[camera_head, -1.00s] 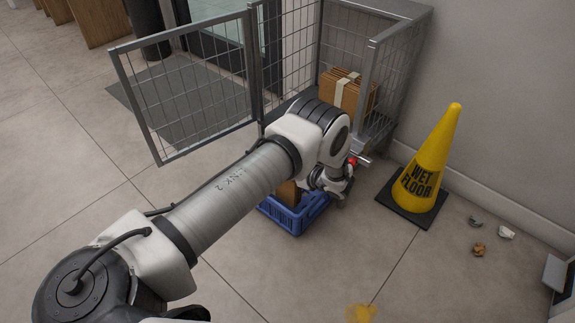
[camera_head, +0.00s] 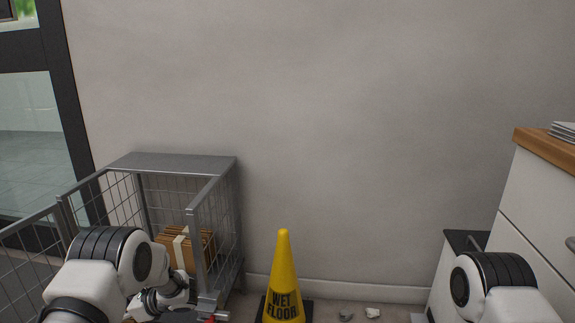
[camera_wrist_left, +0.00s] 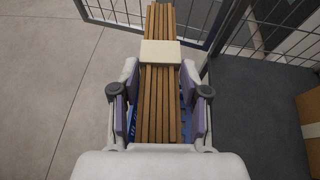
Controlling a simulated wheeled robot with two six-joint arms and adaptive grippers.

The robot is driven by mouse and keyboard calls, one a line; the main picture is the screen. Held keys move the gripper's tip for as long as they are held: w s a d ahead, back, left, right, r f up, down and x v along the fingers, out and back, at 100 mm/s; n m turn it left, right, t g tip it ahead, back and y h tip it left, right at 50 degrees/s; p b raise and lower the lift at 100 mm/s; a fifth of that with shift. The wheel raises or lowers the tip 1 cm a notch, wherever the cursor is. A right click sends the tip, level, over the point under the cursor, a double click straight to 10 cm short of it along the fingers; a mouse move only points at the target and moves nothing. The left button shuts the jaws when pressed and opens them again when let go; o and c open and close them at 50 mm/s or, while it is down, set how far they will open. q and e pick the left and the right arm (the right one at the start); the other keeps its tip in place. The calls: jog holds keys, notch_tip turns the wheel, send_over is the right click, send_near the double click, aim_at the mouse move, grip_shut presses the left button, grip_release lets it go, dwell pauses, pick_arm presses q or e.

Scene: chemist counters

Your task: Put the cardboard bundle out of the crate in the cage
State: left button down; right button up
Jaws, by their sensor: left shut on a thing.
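In the left wrist view my left gripper (camera_wrist_left: 160,95) is shut on a cardboard bundle (camera_wrist_left: 158,105), brown layered sheets with a cream band. Slivers of the blue crate (camera_wrist_left: 131,122) show beside the bundle; whether the bundle is clear of the crate I cannot tell. The grey wire cage (camera_head: 170,163) stands at left in the head view, with another banded cardboard bundle (camera_head: 206,243) inside. That bundle's edge also shows at right in the wrist view (camera_wrist_left: 312,130). My left wrist is in front of the cage; its fingers are hidden there. My right gripper is out of frame.
The cage's open mesh door (camera_head: 28,262) is at far left. A yellow wet-floor cone (camera_head: 283,270) stands right of the cage, with crumpled litter (camera_head: 372,312) beside it. White drawers (camera_head: 545,215) are at right. The dark cage floor (camera_wrist_left: 250,125) has bare room.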

pick_arm(q)
jog(key=s+d+r+n+g+h+p, duration=0.2)
jog(key=s+n+g+h, duration=0.2)
jog(key=s+n+g, duration=0.9)
jog(key=s+d+r+n+h+p, duration=0.1)
jog(key=s+d+r+n+h, duration=0.3)
jog(key=d+h, duration=0.35)
jog(key=s+d+r+n+h, duration=0.2)
jog(key=s+d+n+h, duration=0.2)
jog(key=s+d+h, duration=0.4)
jog(key=w+d+r+n+t+h+p, duration=0.1)
jog(key=w+d+r+n+t+h, duration=0.4)
jog(key=d+r+n+t+h, duration=0.45)
jog(key=w+f+n+t+y, duration=0.4)
jog(key=w+n+t+y, duration=0.15)
jog(key=n+t, duration=0.65)
notch_tip(320, 180, up, 32)
jog(key=h+p, duration=0.1)
jog(key=p, duration=3.7)
jog(key=shift+w+r, duration=0.15)
jog(key=shift+w, duration=0.05)
